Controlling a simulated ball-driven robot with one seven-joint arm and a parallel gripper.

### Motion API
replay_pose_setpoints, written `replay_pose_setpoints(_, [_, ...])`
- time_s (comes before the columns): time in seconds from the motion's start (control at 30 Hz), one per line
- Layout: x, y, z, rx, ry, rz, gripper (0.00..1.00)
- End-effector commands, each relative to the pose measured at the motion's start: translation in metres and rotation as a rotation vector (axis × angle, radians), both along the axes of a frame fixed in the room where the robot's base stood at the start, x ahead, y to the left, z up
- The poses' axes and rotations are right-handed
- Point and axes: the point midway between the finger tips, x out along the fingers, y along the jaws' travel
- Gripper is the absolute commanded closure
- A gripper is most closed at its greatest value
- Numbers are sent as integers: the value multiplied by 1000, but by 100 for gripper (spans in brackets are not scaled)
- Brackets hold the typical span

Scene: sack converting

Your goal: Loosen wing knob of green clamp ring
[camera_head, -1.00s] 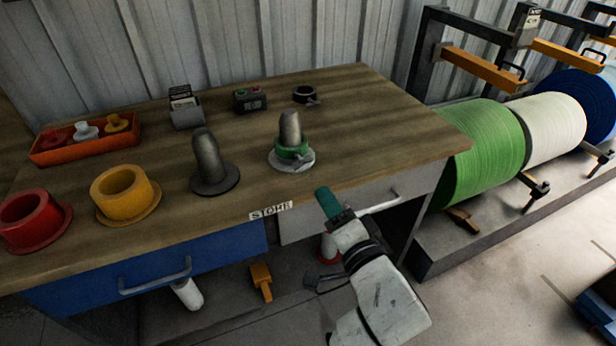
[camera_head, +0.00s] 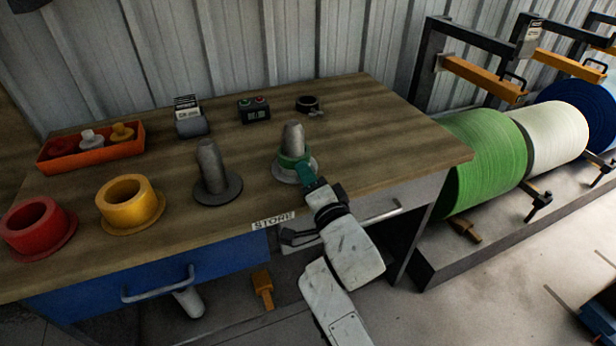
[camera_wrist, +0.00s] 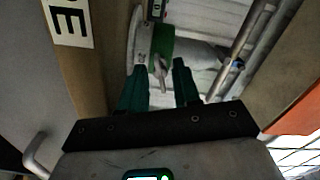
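The green clamp ring (camera_head: 288,161) sits around the base of a grey rounded post, above a pale flange, near the front right of the bench. In the wrist view the green ring (camera_wrist: 161,45) shows beyond my fingers. Its small grey wing knob (camera_wrist: 161,73) points toward my gripper, between the fingertips. My gripper (camera_wrist: 159,68) is open, with one teal finger on each side of the knob and gaps visible. In the head view my gripper (camera_head: 305,173) is right up at the ring's front and hides the knob; contact cannot be told.
A second grey post (camera_head: 212,168) stands to the left, with yellow (camera_head: 130,205) and red (camera_head: 36,230) flanged cups beyond. A black ring (camera_head: 307,103) and a button box (camera_head: 254,110) lie behind. An orange tray (camera_head: 92,153) is at the back left. Drawer handles protrude in front.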

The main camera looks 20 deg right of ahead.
Motion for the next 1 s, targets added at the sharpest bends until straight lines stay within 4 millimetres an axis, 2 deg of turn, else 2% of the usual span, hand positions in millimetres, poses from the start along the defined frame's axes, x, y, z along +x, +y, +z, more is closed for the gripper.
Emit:
replay_pose_setpoints(0.2, [0,0,0,0,0,0,69])
replay_pose_setpoints(0.53, [0,0,0,0,0,0,100])
replay_pose_setpoints(1.0, [0,0,-1,-17,1,0,100])
